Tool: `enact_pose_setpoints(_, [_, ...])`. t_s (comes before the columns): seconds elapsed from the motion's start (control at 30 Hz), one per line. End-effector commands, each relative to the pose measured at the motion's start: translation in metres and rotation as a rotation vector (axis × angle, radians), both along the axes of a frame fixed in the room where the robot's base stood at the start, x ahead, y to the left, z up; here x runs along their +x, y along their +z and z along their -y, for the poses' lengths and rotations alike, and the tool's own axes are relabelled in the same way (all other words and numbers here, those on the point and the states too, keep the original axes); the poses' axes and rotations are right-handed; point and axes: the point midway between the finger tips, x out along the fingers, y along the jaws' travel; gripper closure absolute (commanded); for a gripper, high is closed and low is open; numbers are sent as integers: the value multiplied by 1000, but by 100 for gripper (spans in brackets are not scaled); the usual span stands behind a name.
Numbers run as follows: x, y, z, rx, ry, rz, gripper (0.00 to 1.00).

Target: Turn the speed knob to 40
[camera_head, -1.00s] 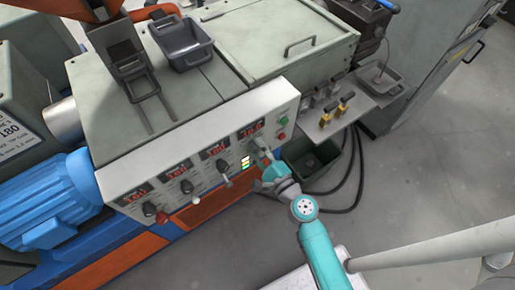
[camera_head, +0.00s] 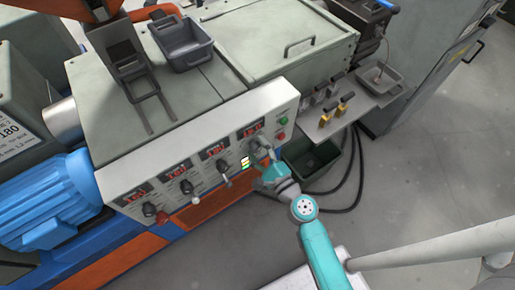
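The control panel (camera_head: 118,189) is on the front of the grey machine, with several red digital displays above a row of knobs. The rightmost display (camera_head: 251,130) is lit, but its digits are too small to read surely. My gripper (camera_head: 259,149) is at the panel's right end, just below that display, at the place of the rightmost knob. The gripper hides that knob, and I cannot tell whether its fingers are closed on it.
A green button (camera_head: 283,121) and a red button (camera_head: 282,135) sit right of my gripper. A dark bin (camera_head: 312,163) stands below. A small shelf (camera_head: 345,120) with yellow-handled tools (camera_head: 345,104) juts out at right. Open grey floor lies in front.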

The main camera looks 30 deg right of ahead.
Motion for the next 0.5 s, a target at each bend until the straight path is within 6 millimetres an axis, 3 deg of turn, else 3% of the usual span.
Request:
enact_pose_setpoints(0.27, [-7, 0, 1, 1, 1, -1, 38])
enact_pose_setpoints(0.5, [-45, -3, 6, 2, -1, -4, 38])
